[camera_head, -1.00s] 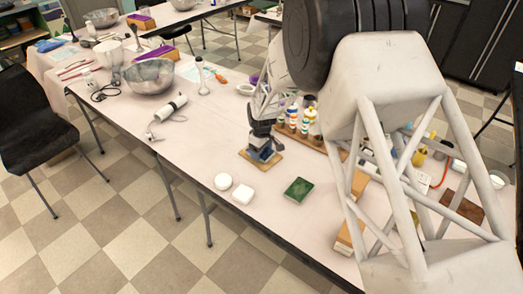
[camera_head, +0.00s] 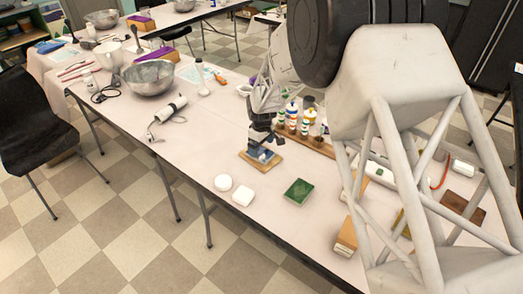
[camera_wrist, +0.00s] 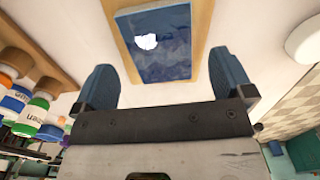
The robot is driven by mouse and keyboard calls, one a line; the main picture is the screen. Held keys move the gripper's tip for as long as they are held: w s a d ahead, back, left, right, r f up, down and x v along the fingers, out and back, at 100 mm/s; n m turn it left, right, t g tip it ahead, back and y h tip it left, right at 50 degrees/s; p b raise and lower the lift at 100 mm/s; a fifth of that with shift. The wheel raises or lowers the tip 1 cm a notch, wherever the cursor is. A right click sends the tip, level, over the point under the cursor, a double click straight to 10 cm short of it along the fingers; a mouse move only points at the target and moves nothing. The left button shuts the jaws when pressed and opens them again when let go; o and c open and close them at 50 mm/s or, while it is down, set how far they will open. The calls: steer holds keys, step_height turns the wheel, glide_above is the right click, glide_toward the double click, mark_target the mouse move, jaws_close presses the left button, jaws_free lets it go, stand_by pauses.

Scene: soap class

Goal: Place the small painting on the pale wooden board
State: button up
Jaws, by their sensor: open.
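The small painting (camera_head: 263,154), dark blue with a white patch, lies flat on the pale wooden board (camera_head: 248,161). In the wrist view the painting (camera_wrist: 178,60) shows at the top, with strips of the board (camera_wrist: 125,48) along both its long sides; their far ends are cut off. My gripper (camera_head: 263,139) is just above the painting in the head view. In the wrist view my gripper (camera_wrist: 160,78) has its two blue fingers wide apart, with nothing between them and the painting ahead of them.
A wooden rack of paint bottles (camera_head: 305,133) stands close on the right. A white round soap (camera_head: 223,182), a white square soap (camera_head: 243,197) and a green block (camera_head: 298,191) lie in front. A steel bowl (camera_head: 150,78) and a hand blender (camera_head: 170,107) are to the left.

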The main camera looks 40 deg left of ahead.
mark_target(263, 154)
step_height(263, 154, up, 9)
steer(key=shift+f, duration=0.15)
stand_by(1.1)
steer(key=w+d+r+m, duration=0.2)
steer(key=d+r, duration=0.5)
steer(key=d, duration=0.4)
steer(key=w+d+r+m, duration=0.25)
steer(key=d+r, duration=0.45)
steer(key=d, duration=0.4)
steer(key=s+d+r+m+t, duration=0.1)
steer(key=s+d+r+m, duration=0.2)
steer(key=d, duration=0.6)
steer(key=s+d+r+m, duration=0.15)
steer(key=d+r, duration=0.35)
steer(key=d, duration=0.5)
steer(key=s+d+r+m+t, duration=0.1)
steer(key=s+d+r+m, duration=0.1)
steer(key=s+d, duration=0.5)
steer(key=s+d+r+m, duration=0.25)
steer(key=s+d, duration=0.35)
steer(key=d, duration=0.4)
steer(key=s+d+f+m, duration=0.1)
steer(key=s+d+m, duration=0.1)
steer(key=s+d, duration=0.3)
steer(key=s+d+f+m, duration=0.1)
steer(key=s+d, duration=0.3)
steer(key=s, duration=0.5)
steer(key=shift+s+d+f+m+t, duration=0.3)
steer(key=shift+d+f+m, duration=0.1)
steer(key=shift+m, duration=0.45)
